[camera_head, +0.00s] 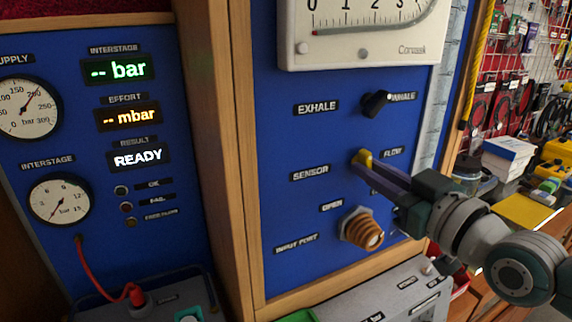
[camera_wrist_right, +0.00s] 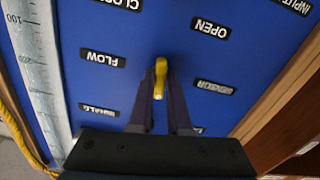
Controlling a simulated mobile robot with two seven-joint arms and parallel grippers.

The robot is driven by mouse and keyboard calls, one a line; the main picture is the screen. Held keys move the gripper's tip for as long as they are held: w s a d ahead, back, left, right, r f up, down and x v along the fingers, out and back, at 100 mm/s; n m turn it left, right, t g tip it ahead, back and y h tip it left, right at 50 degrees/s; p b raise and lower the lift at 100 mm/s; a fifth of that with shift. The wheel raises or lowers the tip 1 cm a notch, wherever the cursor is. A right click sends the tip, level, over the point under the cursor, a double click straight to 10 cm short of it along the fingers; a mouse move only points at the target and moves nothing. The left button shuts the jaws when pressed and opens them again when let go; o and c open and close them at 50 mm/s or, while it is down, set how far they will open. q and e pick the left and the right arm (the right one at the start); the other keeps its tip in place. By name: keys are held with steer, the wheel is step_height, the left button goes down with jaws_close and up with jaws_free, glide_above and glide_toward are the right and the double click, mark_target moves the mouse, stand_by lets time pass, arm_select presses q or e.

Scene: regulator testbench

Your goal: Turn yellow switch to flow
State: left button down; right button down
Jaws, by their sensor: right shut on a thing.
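The yellow switch (camera_head: 364,158) sits on the blue panel between the SENSOR label (camera_head: 310,172) and the FLOW label (camera_head: 392,152). My right gripper (camera_head: 368,166) reaches in from the right with its fingertips at the switch. In the right wrist view the yellow switch (camera_wrist_right: 160,77) stands between the two fingertips of my right gripper (camera_wrist_right: 160,82), which is shut on it. There the switch lies along the fingers, with the FLOW label (camera_wrist_right: 103,59) on one side and the SENSOR label (camera_wrist_right: 214,87) on the other. My left gripper is not in view.
A brown ribbed port (camera_head: 362,230) sticks out below my right gripper. A wooden post (camera_head: 231,150) divides the panels. A grey box (camera_head: 390,290) stands below, and a white gauge (camera_head: 360,30) hangs above.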

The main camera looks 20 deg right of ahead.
steer(key=m, duration=0.5)
steer(key=shift+m+b, duration=0.3)
steer(key=shift+b, duration=0.1)
steer(key=m, duration=0.5)
steer(key=shift+b, duration=0.4)
steer(key=shift+m, duration=0.4)
steer(key=c, duration=0.9)
jaws_free()
steer(key=shift+o, duration=0.2)
steer(key=s+b, duration=0.1)
steer(key=s, duration=0.9)
steer(key=shift+d, duration=0.3)
